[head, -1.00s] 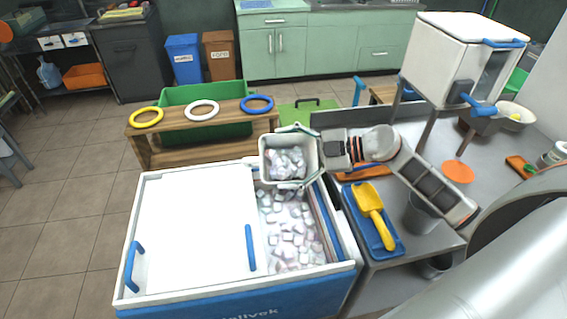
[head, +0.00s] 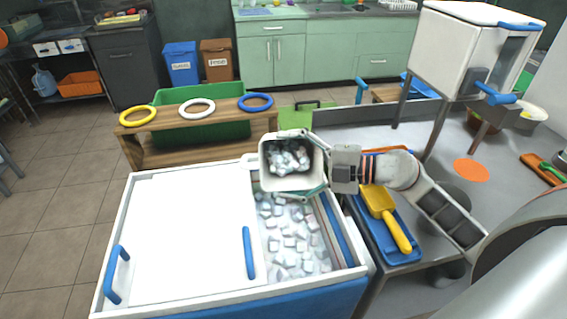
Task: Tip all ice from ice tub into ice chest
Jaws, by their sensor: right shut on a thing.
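The ice tub (head: 274,183) is a small white square tub, held over the open right part of the ice chest. Ice cubes (head: 288,157) lie inside it, and its mouth faces the camera. My right gripper (head: 318,164) is shut on the tub's right side, its fingers along the top and bottom edges. The ice chest (head: 175,225) is a large white box with a blue front; its white lid covers the left part. Many ice cubes (head: 290,235) show in its open right part. My left gripper is not in view.
A blue tray with a yellow scoop (head: 384,213) sits on the metal counter (head: 445,155) right of the chest. A wooden rack (head: 190,130) with coloured rings stands behind the chest. A white machine on legs (head: 462,55) stands at the back right.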

